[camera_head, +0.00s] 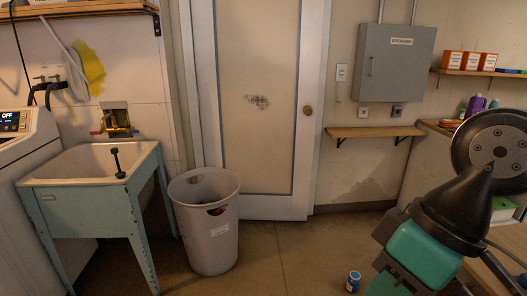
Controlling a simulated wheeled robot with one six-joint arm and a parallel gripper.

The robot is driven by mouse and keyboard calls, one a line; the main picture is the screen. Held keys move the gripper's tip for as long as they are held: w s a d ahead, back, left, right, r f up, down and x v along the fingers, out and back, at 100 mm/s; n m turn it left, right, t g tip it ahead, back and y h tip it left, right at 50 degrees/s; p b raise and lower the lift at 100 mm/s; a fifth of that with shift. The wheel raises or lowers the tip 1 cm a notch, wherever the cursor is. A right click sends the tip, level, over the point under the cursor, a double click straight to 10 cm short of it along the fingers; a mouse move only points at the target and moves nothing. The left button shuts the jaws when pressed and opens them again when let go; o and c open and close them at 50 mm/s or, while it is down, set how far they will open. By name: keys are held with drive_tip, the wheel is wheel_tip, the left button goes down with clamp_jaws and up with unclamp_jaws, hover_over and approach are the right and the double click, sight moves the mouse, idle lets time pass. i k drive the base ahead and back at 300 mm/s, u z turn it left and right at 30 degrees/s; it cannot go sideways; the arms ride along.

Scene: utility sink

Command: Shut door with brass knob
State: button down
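A white door (225,40) with a tan inset panel stands in the back wall. Its round brass knob (308,110) is near the right edge, and a dark scuff marks the panel. Frame trim shows along the door's left side but not clearly along its right. I cannot tell whether the door is fully closed or slightly ajar. The lower left of the door is hidden behind a bin. My arm, with a black joint and a teal part, is at the lower right, well apart from the door and knob. No gripper fingers show.
A grey bin (208,236) stands in front of the door's lower left. A utility sink (85,195) is at left. A small blue can (353,282) is on the floor. A wall shelf (375,132) sits right of the door under a grey electrical box (397,65). The floor before the door's right half is clear.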

sight(258, 61)
drive_tip(key=i, duration=3.5)
drive_tip(key=z, duration=0.55)
